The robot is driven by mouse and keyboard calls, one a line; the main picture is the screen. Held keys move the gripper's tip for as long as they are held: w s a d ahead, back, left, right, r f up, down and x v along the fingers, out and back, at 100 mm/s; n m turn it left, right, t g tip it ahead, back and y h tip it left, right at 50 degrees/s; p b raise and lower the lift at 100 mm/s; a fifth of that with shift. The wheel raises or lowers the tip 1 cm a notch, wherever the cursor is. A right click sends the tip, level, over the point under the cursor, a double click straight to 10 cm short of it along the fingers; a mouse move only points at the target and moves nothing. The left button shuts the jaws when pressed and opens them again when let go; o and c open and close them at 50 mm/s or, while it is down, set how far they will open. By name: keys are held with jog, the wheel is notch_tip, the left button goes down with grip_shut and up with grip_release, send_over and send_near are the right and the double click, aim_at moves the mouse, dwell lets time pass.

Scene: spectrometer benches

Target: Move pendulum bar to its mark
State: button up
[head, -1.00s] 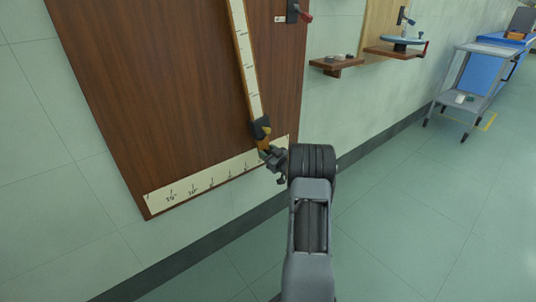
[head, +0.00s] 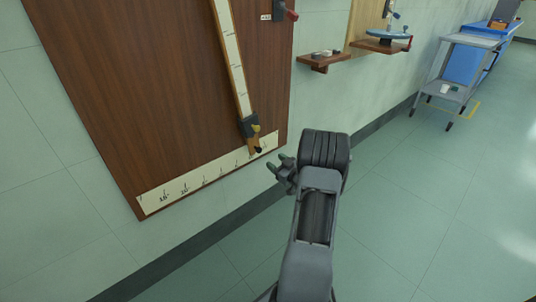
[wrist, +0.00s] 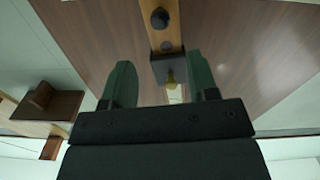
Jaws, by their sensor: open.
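The pendulum bar (head: 233,60) is a long pale strip with tick marks, hanging on a dark wooden board (head: 140,90). A dark block (head: 249,126) and a small brass-coloured piece sit near its lower end. The bar's tip lies over a cream scale strip (head: 205,175) along the board's bottom edge, toward the right end. My gripper (head: 276,166) is open and empty, a little right of and below the bar's tip, apart from it. In the wrist view the bar (wrist: 160,25) and its block (wrist: 172,68) show between and beyond the two green fingers (wrist: 160,85).
A small wooden shelf (head: 323,61) with small items is on the wall to the right, with another shelf (head: 380,46) holding a blue disc beyond. A grey trolley (head: 460,70) stands farther right. The floor between is clear.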

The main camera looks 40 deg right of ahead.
jog(key=shift+s, duration=1.45)
jog(key=w+a+r+m+g+h+p, duration=0.15)
jog(key=a+r+p, duration=0.35)
jog(key=r, duration=0.5)
jog(key=w+a+r+g+h+p, duration=0.1)
jog(key=a+r+g+p, duration=0.2)
jog(key=r+p, duration=0.55)
jog(key=w+a+r+m+g+h+p, duration=0.15)
jog(key=a+r+p, duration=0.35)
jog(key=r, duration=0.5)
jog(key=s+a+r+n+g+y+p, duration=0.1)
jog(key=s+a+r+g+y+p, duration=0.2)
jog(key=s+a+r+g+p, duration=0.5)
jog(key=s+a+r+p, duration=0.8)
jog(key=s+a, duration=0.4)
jog(key=shift+a+r+y, duration=0.2)
jog(key=shift+r+y, duration=0.15)
jog(key=shift+y, duration=0.05)
